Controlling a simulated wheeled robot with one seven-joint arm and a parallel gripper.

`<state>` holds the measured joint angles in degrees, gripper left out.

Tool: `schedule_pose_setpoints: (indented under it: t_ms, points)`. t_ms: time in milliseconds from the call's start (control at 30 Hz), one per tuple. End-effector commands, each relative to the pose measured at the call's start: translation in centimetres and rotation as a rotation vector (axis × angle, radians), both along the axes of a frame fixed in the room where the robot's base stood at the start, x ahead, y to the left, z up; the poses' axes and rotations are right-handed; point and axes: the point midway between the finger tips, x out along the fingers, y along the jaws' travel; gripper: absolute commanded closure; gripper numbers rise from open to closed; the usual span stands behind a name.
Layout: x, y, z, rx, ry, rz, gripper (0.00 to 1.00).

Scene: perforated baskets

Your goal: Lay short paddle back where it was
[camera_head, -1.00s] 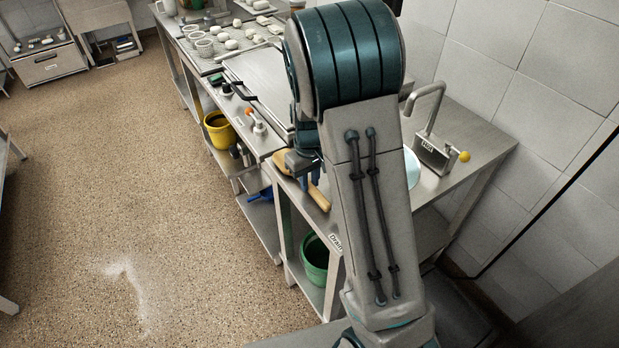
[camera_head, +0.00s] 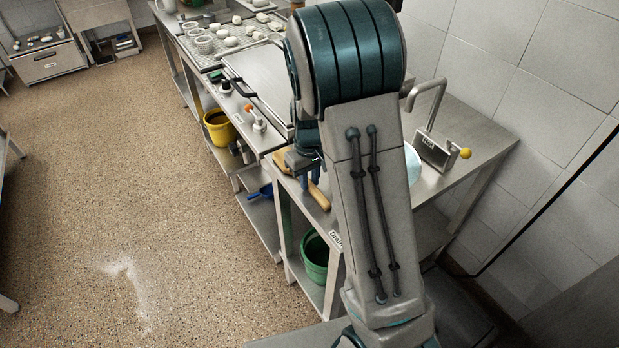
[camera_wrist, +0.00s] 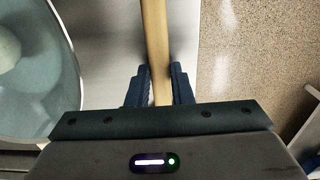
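The short paddle (camera_head: 319,196) is light wood and lies along the front strip of the counter beside the sink, partly hidden by my arm. My gripper (camera_head: 304,178) is low over this strip, with its fingers pointing down. In the wrist view the paddle's narrow handle (camera_wrist: 155,45) runs between the two dark fingers of my gripper (camera_wrist: 162,82). The fingers are close on both sides of the wood and look shut on it. Whether the paddle touches the counter all along is hard to tell.
A pale round basin or bowl (camera_wrist: 35,70) is left of the fingers in the wrist view. The faucet (camera_head: 430,115) stands behind my arm. A green bucket (camera_head: 314,258) is below, and the floor (camera_head: 130,200) left is open.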

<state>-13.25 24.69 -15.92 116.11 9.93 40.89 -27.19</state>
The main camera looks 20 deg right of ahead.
Motion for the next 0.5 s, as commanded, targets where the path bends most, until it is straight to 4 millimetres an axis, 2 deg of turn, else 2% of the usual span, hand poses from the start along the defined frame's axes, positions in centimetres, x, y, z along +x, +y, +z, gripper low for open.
schedule_pose_setpoints:
  t_ms: [33,67,100,367,500]
  points:
    - [0.0,0.0,0.0,0.0,0.0,0.0,0.67]
    - [0.0,0.0,0.0,0.0,0.0,0.0,0.58]
    - [0.0,0.0,0.0,0.0,0.0,0.0,0.55]
    - [0.0,0.0,0.1,0.0,0.0,0.0,0.55]
    - [0.1,0.0,1.2,0.001,-0.002,0.001,0.55]
